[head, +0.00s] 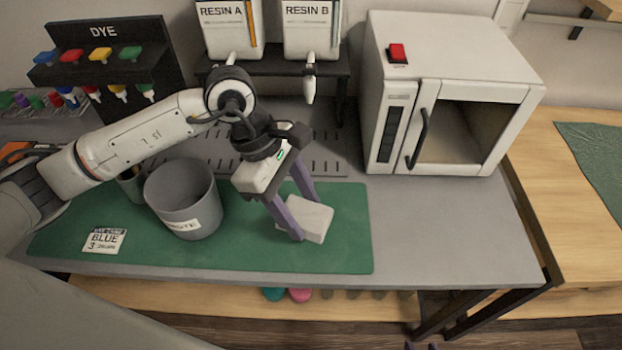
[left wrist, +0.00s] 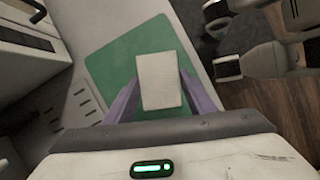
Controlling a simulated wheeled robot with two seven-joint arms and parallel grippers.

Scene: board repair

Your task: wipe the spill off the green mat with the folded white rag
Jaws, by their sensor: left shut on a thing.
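The folded white rag (head: 309,219) is a pale block at the right part of the green mat (head: 345,245). My left gripper (head: 304,217) is shut on the rag, with one purple finger on each side of it. In the left wrist view the rag (left wrist: 159,80) sits between the fingers, over the green mat (left wrist: 110,62). I cannot tell whether the rag touches the mat or is just above it. No spill shows on the visible mat; the rag, gripper and bin hide parts of it.
A grey waste bin (head: 182,199) and a card reading BLUE 3 (head: 105,240) are on the mat's left part. A white oven (head: 445,95) stands at the back right. Resin dispensers (head: 230,25) and a dye rack (head: 105,60) stand behind. The grey table right of the mat (head: 440,225) is clear.

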